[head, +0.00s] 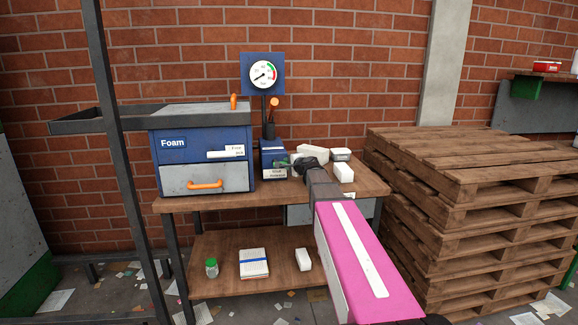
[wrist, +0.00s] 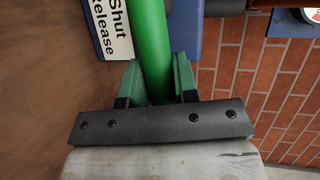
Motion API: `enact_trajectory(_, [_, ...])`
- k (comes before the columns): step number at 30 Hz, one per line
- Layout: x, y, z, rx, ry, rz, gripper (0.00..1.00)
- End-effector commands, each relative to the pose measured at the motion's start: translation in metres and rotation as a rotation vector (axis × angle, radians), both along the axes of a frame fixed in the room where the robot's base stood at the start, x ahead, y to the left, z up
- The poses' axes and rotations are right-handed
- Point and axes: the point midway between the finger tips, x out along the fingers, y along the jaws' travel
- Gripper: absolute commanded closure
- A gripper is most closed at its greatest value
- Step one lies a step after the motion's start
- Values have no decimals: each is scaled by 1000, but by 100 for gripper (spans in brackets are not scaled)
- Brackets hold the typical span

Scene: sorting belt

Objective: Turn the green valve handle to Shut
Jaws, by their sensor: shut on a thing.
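The green valve handle (wrist: 152,40) runs down from the top of the wrist view as a thick green bar. My gripper (wrist: 158,80) is shut on it, one green fingertip on each side. A white label (wrist: 108,27) reading "Shut" and "Release" lies just left of the handle, on a blue panel. In the head view the small blue valve box (head: 267,159) stands on the wooden bench. My gripper (head: 290,163) reaches it from the right, and my arm hides part of that area. The handle is mostly covered there.
A blue Foam cabinet (head: 172,164) with an orange drawer handle stands left of the valve box. A pressure gauge (head: 263,74) rises behind. White boxes (head: 313,149) lie close behind my gripper. Stacked pallets (head: 440,180) stand right of the bench (head: 200,202).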

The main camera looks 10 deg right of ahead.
Motion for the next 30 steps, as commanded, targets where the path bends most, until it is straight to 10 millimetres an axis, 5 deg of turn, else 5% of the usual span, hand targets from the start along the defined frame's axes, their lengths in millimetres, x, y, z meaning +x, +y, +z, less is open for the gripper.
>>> enact_trajectory(30, [0,29,46,-920,-2,2,100])
